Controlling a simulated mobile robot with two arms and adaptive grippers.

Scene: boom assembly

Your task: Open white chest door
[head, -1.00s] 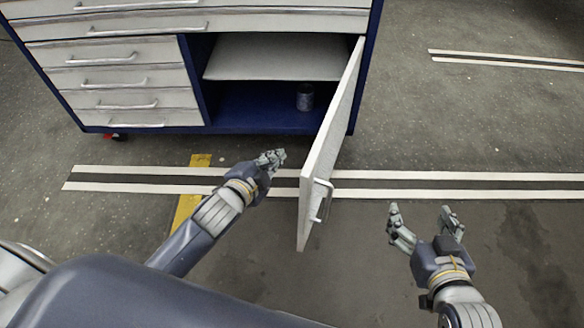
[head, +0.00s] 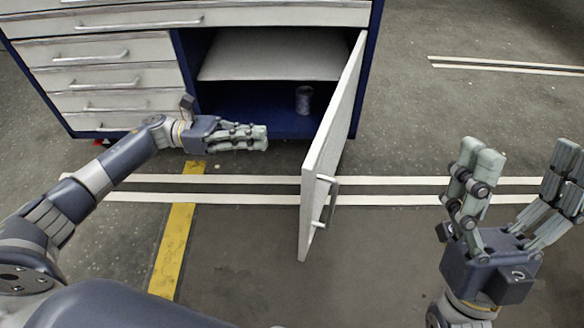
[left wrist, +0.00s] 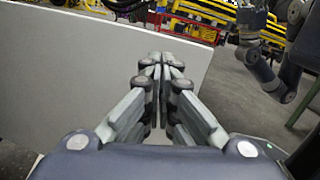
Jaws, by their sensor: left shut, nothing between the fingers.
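The white chest door (head: 335,140) stands swung wide open toward me, hinged at the right side of the blue chest (head: 365,85). Its handle (head: 325,205) is on the outer face, to the right. My left gripper (head: 265,137) is shut and empty, left of the door and in front of the opening, apart from the door in the head view. In the left wrist view the shut fingers (left wrist: 162,65) point toward the door's pale inner face (left wrist: 60,70). My right gripper (head: 525,165) is open and empty, right of the door, with its fingers pointing up.
Inside the opening are a white shelf (head: 270,58) and a small grey can (head: 304,99) on the blue floor. Closed white drawers (head: 110,78) are at the left. White floor stripes and a yellow stripe (head: 175,235) mark the bare floor.

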